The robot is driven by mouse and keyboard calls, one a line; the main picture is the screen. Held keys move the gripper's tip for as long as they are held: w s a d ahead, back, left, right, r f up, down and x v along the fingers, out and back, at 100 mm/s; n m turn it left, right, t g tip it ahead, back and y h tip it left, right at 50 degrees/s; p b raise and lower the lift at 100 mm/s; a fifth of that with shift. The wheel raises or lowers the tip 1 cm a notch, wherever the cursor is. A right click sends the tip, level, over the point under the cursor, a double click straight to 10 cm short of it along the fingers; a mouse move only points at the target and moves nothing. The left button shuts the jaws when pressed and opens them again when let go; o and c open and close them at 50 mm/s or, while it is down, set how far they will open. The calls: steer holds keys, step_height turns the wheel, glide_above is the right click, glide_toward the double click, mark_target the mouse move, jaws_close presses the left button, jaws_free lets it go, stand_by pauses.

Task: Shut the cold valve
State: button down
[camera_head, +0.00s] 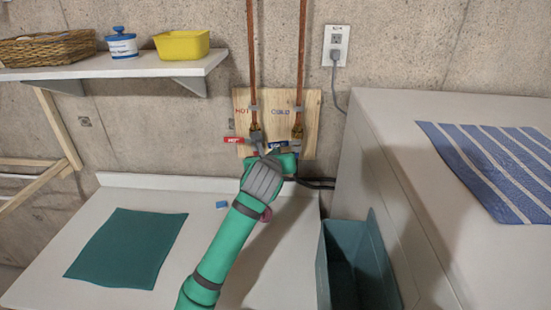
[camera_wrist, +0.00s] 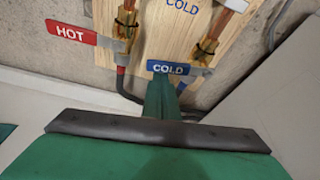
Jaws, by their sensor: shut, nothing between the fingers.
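The cold valve (camera_head: 297,132) sits on the right copper pipe, under the printed word COLD; its brass body also shows in the wrist view (camera_wrist: 206,46). Its lever with the blue COLD tag (camera_wrist: 168,67) points left, roughly crosswise to the pipe. In the head view the blue tag (camera_head: 276,147) is partly hidden by my gripper. My gripper (camera_head: 284,157) is shut and empty, just below the tag. In the wrist view its fingertips (camera_wrist: 162,83) reach up to the tag's lower edge; whether they touch it I cannot tell.
The hot valve (camera_head: 256,134) with its red HOT tag (camera_head: 234,140) is close on the left. A white appliance (camera_head: 385,150) and a teal bin (camera_head: 350,265) stand to the right. A shelf (camera_head: 125,66) hangs upper left. The counter (camera_head: 60,220) holds a green cloth (camera_head: 128,247).

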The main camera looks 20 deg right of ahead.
steer(key=shift+w+a+r+m, duration=0.15)
steer(key=shift+r+m, duration=0.15)
steer(key=shift+r, duration=0.4)
steer(key=shift+a, duration=0.1)
steer(key=shift+w, duration=0.1)
